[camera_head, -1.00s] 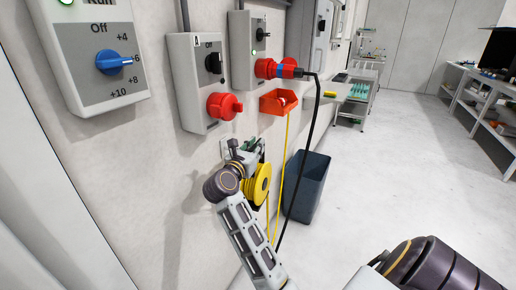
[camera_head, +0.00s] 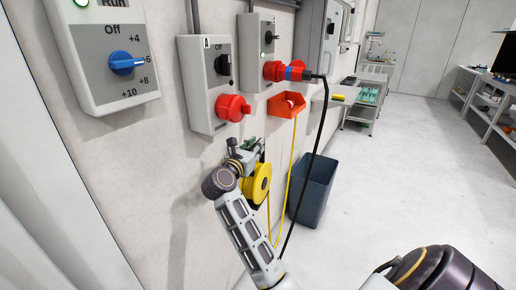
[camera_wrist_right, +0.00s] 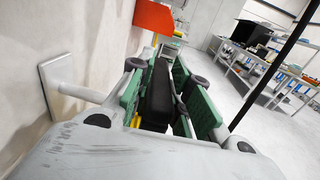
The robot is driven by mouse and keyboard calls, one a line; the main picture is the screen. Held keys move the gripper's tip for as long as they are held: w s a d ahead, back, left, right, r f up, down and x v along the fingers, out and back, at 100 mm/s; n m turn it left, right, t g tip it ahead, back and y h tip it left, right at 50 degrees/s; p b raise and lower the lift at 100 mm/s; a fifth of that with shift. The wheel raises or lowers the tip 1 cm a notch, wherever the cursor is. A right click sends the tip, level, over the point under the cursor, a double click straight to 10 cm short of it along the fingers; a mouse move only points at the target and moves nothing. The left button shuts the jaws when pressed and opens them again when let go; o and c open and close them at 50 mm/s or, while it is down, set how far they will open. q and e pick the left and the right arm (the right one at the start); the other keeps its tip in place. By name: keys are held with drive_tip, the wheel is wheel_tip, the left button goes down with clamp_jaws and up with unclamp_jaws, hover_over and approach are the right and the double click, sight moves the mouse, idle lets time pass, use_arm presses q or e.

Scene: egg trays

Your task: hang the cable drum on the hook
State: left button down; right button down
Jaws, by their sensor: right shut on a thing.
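The yellow cable drum (camera_head: 260,183) hangs below my right gripper (camera_head: 252,148), close to the wall. In the right wrist view my right gripper's green fingers (camera_wrist_right: 158,75) are shut on the drum's black handle (camera_wrist_right: 158,88). Only a sliver of yellow drum shows there, beneath the handle. The hook (camera_wrist_right: 82,93), a pale peg on a square wall plate, is left of the fingers in that view, with the handle apart from it. In the head view I cannot make the hook out behind my wrist. My left gripper is not in view.
A red bin (camera_head: 287,105) is on the wall, with a yellow cable below it. A black cable (camera_head: 317,135) runs down from the red plug. A dark waste bin (camera_head: 315,190) stands on the floor. Switch boxes (camera_head: 205,85) line the wall above. Floor to the right is clear.

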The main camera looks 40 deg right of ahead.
drive_tip(key=shift+w+a+f, duration=0.15)
drive_tip(key=shift+w+a, duration=0.25)
drive_tip(key=shift+w, duration=0.65)
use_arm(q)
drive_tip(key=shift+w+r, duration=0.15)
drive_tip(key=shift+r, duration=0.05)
use_arm(e)
drive_tip(key=shift+w+a, duration=0.1)
drive_tip(key=shift+w, duration=0.1)
drive_tip(key=shift+w+a, duration=0.15)
drive_tip(key=shift+w, duration=0.1)
